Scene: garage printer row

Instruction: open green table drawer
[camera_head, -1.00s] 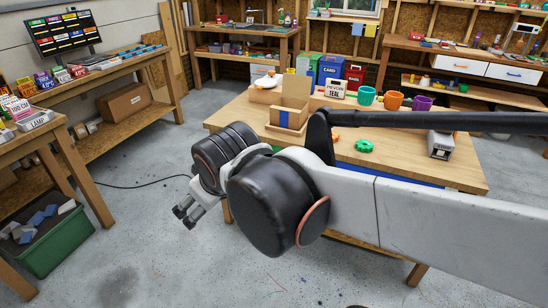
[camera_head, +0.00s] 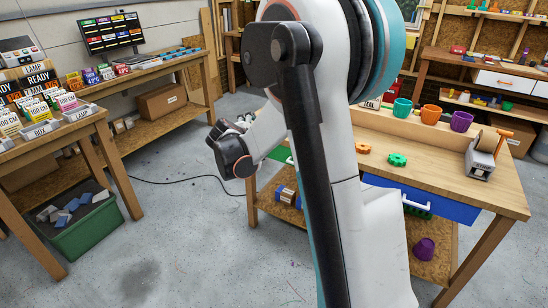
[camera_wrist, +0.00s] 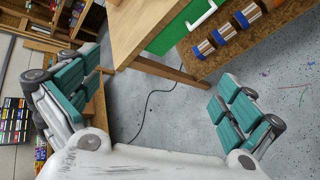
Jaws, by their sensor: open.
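The green drawer (camera_wrist: 172,30) is in the front of the wooden table (camera_wrist: 124,28), at the top of the wrist view. Its front looks flush with the table, and its white handle (camera_wrist: 202,12) is partly cut off by the top edge. In the head view only a sliver of the green drawer (camera_head: 281,155) shows; my arm hides the rest. My gripper (camera_wrist: 158,100) is open and empty, its fingers spread wide at the left and right of the wrist view. It is apart from the handle, which lies above the gap between the fingers.
A blue drawer (camera_head: 440,207) with a white handle is to the right in the same table. Cups, green and orange gears and a grey dispenser (camera_head: 481,160) stand on top. Several blue-banded blocks (camera_wrist: 226,33) lie on the lower shelf.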

